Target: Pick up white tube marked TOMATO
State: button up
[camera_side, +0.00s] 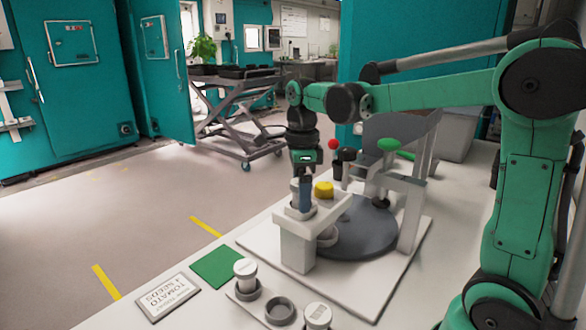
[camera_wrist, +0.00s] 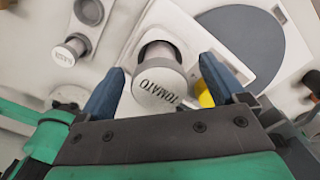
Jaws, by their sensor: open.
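The white tube marked TOMATO (camera_wrist: 160,88) shows end-on in the wrist view, its lettered cap facing the camera. It sits in a round opening of a white stand (camera_side: 297,247). My gripper (camera_wrist: 162,68) is open, with one blue finger on each side of the tube's cap. A gap shows between the cap and each finger. In the side view my gripper (camera_side: 304,193) points down over the stand, and the fingers hide most of the tube (camera_side: 294,187).
A yellow cap (camera_side: 324,188) stands close beside my gripper. A grey disc (camera_side: 360,232), a green knob (camera_side: 388,145) and a red ball (camera_side: 333,145) are nearby. Other white tubes (camera_side: 245,268) (camera_side: 317,314) stand in front, with an empty ring (camera_side: 280,309), a green square (camera_side: 217,267) and a tomato seed sign (camera_side: 168,296).

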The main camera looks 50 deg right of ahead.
jog(key=shift+f, duration=0.25)
jog(key=shift+c, duration=0.2)
grip_shut()
jog(key=shift+r, duration=0.1)
